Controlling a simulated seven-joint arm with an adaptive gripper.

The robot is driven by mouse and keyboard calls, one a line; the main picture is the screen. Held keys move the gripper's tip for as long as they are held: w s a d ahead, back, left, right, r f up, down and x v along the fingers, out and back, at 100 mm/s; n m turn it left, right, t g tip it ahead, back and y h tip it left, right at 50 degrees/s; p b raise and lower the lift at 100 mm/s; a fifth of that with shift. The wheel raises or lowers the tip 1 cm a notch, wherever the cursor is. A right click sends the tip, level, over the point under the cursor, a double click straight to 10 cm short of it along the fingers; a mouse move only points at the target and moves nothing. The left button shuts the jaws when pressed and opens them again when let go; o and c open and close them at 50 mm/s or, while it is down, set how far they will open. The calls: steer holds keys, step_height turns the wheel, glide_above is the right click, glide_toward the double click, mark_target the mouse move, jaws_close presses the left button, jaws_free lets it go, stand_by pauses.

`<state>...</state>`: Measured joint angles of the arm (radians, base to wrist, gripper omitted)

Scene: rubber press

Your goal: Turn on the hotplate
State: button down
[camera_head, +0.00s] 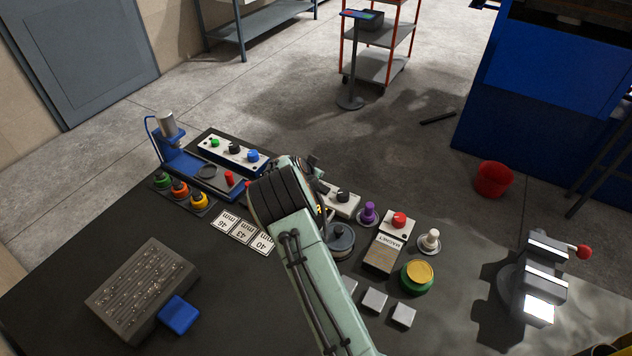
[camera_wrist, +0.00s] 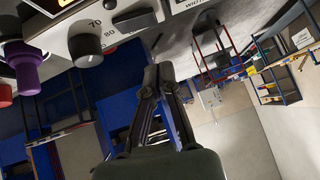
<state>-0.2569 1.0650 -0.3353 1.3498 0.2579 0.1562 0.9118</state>
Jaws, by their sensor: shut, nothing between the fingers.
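A white control box (camera_head: 341,203) with a black knob (camera_head: 343,196) stands on the dark table beside my gripper; it appears to be the hotplate's control. In the wrist view, the black knob (camera_wrist: 85,50) sits on a pale panel (camera_wrist: 58,38) with the marks 70 and 80. A round dark plate (camera_head: 339,243) lies just in front of the box, partly behind my arm. My gripper (camera_head: 315,160) is raised at the box's back left, mostly hidden by the arm. In the wrist view its fingers (camera_wrist: 164,72) are together and empty, apart from the knob.
A purple knob (camera_head: 367,213), a panel with a red button (camera_head: 399,220) and a white knob (camera_head: 430,240) stand to the right. A white panel with coloured buttons (camera_head: 233,149) stands to the left. A vise (camera_head: 540,280) is at far right. The table's front left has bare room.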

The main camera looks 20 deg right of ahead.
mark_target(318, 184)
steer(key=shift+w+a+f, duration=0.1)
steer(key=shift+w+f, duration=0.15)
steer(key=shift+f, duration=0.9)
steer(key=shift+w+f, duration=0.2)
steer(key=shift+f, duration=0.9)
steer(key=shift+w+a+f+n+g+h, duration=0.2)
steer(key=shift+f+n+g+h, duration=0.1)
steer(key=shift+f, duration=0.1)
steer(key=shift+s+d, duration=0.1)
steer(key=shift+s, duration=0.1)
steer(key=shift+s+d+r, duration=0.35)
steer(key=shift+s+d, duration=0.1)
steer(key=shift+d, duration=0.1)
